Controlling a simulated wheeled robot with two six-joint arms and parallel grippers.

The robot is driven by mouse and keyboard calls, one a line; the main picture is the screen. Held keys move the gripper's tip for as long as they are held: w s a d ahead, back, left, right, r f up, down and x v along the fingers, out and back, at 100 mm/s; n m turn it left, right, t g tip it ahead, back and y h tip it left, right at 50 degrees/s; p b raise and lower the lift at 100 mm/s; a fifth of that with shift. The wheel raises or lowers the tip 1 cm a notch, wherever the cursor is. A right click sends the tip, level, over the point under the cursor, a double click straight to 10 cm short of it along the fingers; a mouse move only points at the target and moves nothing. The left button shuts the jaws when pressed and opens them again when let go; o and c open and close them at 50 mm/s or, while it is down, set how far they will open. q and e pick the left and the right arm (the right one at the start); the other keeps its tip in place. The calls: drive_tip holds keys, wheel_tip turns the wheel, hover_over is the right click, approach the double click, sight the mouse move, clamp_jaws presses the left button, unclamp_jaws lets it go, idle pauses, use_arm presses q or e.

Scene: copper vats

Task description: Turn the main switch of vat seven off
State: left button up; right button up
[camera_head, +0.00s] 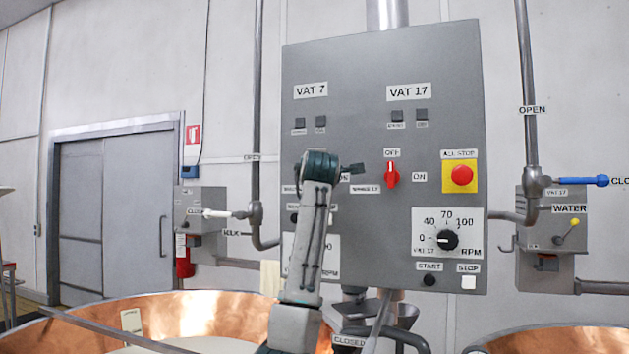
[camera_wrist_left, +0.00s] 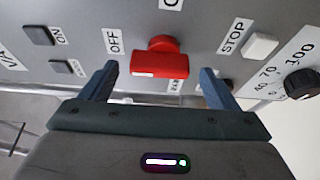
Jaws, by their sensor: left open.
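The VAT 7 label (camera_head: 310,90) heads the left column of the grey panel (camera_head: 355,70). My left arm covers the VAT 7 switch in the head view. In the left wrist view, a red switch (camera_wrist_left: 160,62) stands between the two fingers of my open left gripper (camera_wrist_left: 158,72). One finger is on the side of its OFF label (camera_wrist_left: 113,41), the other on the STOP side. Its handle lies lengthwise between the fingers, with its white mark toward OFF. Contact cannot be told. The left gripper also shows at the panel in the head view (camera_head: 350,168).
The red VAT 17 switch (camera_head: 391,174), pointing at OFF, is close on the right. Beyond it are the ALL STOP button (camera_head: 461,175) and an RPM dial (camera_head: 447,240). Pipes with valve handles flank the panel. Copper vats (camera_head: 170,312) stand below.

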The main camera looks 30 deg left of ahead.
use_arm(q)
drive_tip(key=b+v, duration=0.3)
drive_tip(key=v, duration=0.6)
drive_tip(key=shift+s, duration=0.15)
use_arm(e)
drive_tip(key=f, duration=0.2)
drive_tip(key=w+f, duration=0.1)
drive_tip(key=shift+f, duration=0.35)
use_arm(q)
drive_tip(key=shift+d, duration=0.1)
